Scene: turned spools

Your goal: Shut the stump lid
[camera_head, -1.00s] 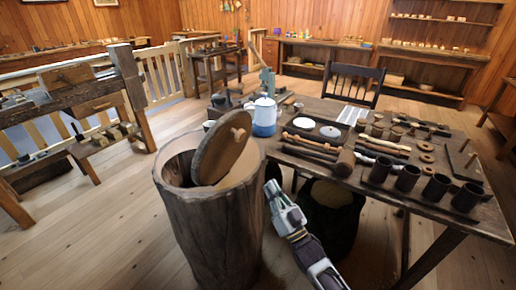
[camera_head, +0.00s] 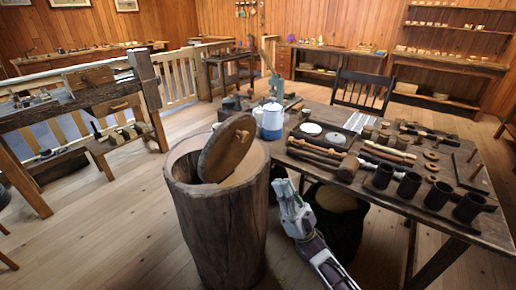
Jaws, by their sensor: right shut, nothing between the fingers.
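The hollow wooden stump (camera_head: 215,225) stands on the floor left of the table, its open top facing up. Its round wooden lid (camera_head: 222,150) is raised and steeply tilted over the opening, with a small wooden knob (camera_head: 243,137) on its face. The left part of the opening is uncovered. My right gripper (camera_head: 283,187) is just right of the stump, below the rim's height in the picture, apart from the lid. It is shut and empty. My left gripper is not in view.
The wooden table (camera_head: 430,224) holds dark cups (camera_head: 408,185), mallets, white discs and a blue-and-white pot (camera_head: 271,121) close behind the lid. A dark sack-like container (camera_head: 335,220) stands under the table. The floor left of the stump is clear.

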